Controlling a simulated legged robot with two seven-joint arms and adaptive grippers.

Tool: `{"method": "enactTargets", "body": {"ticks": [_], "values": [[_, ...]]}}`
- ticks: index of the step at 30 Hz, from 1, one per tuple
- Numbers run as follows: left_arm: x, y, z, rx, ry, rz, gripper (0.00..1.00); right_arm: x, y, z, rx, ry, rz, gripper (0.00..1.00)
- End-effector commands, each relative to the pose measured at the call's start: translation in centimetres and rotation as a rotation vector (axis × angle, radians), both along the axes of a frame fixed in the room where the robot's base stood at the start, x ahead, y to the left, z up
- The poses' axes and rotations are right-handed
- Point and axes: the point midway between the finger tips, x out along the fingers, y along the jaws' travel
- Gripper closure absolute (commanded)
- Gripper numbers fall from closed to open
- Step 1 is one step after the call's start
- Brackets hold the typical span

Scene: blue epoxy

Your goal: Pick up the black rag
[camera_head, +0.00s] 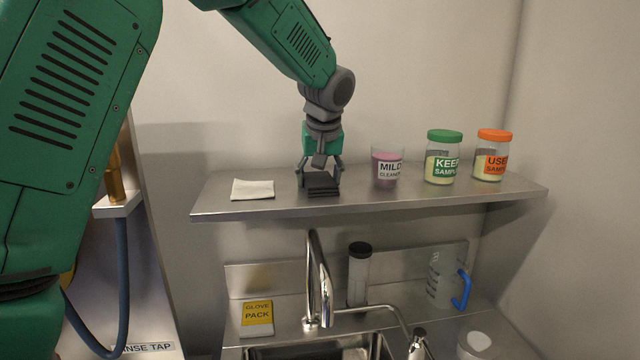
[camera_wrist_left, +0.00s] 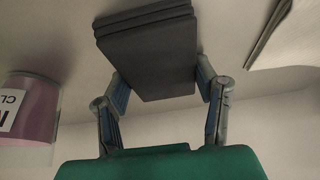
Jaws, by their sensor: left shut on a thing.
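The black rag (camera_head: 322,184) is a folded dark stack on the metal shelf, between a white cloth and a pink-filled cup. My left gripper (camera_head: 320,170) comes down from above, its fingers on either side of the rag. In the left wrist view the rag (camera_wrist_left: 150,50) sits between the two fingertips (camera_wrist_left: 160,85), and the gripper is shut on it. The rag appears to be at shelf level; I cannot tell if it is lifted. My right gripper is not in view.
The shelf (camera_head: 420,198) also holds a folded white cloth (camera_head: 253,189), a cup of pink cleaner (camera_head: 387,167), a green-lidded jar (camera_head: 442,157) and an orange-lidded jar (camera_head: 491,155). Below are a faucet (camera_head: 318,280), a black-capped cylinder (camera_head: 359,275), a glove pack (camera_head: 257,315) and a blue-handled jug (camera_head: 445,278).

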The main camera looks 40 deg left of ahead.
Motion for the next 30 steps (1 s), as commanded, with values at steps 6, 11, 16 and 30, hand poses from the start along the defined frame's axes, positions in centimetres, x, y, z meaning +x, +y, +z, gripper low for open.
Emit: {"method": "enactTargets", "body": {"ticks": [6,11,16,30], "values": [[0.0,-0.3,-0.4,-0.007,0.004,-0.001,0.65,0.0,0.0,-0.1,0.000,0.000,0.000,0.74],[0.0,-0.2,1.3,-0.007,-0.001,0.000,0.65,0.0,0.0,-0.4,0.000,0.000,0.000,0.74],[-0.1,-0.1,5.0,-0.004,-0.004,0.000,0.65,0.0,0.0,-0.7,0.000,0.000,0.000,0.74],[-0.1,0.0,10.3,-0.004,0.002,0.000,0.65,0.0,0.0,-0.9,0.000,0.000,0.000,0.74]]}}
